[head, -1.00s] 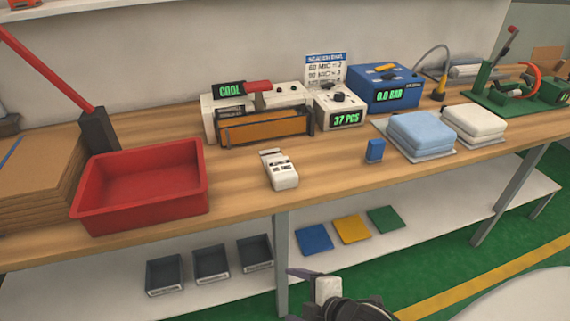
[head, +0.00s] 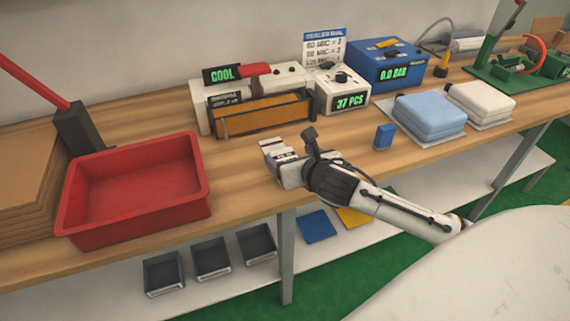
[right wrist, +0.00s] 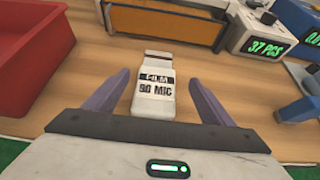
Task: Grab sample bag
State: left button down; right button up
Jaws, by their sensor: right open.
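The sample bag (head: 272,148) is a small white packet lying on the wooden bench, in front of the orange-fronted sealer. In the right wrist view the bag (right wrist: 154,95) carries a label reading "FILM 90 MIC". My right gripper (head: 297,160) is at the bag and partly hides it in the head view. In the right wrist view its two purple fingers (right wrist: 159,85) are open, one on each side of the bag, with a gap on both sides. My left gripper is not in view.
A red tray (head: 68,222) stands to the left on the bench (head: 240,198). The sealer (head: 262,118) and a "37 PCS" counter (head: 341,94) stand behind the bag. A small blue block (head: 384,137) and a light blue folded stack (head: 428,112) are to the right.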

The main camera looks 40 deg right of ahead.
aim_at(283, 153)
jog(key=x, duration=0.5)
jog(key=shift+w+a+f, duration=0.2)
jog(key=shift+w+f, duration=0.1)
jog(key=shift+w, duration=0.05)
jog(key=c, duration=1.2)
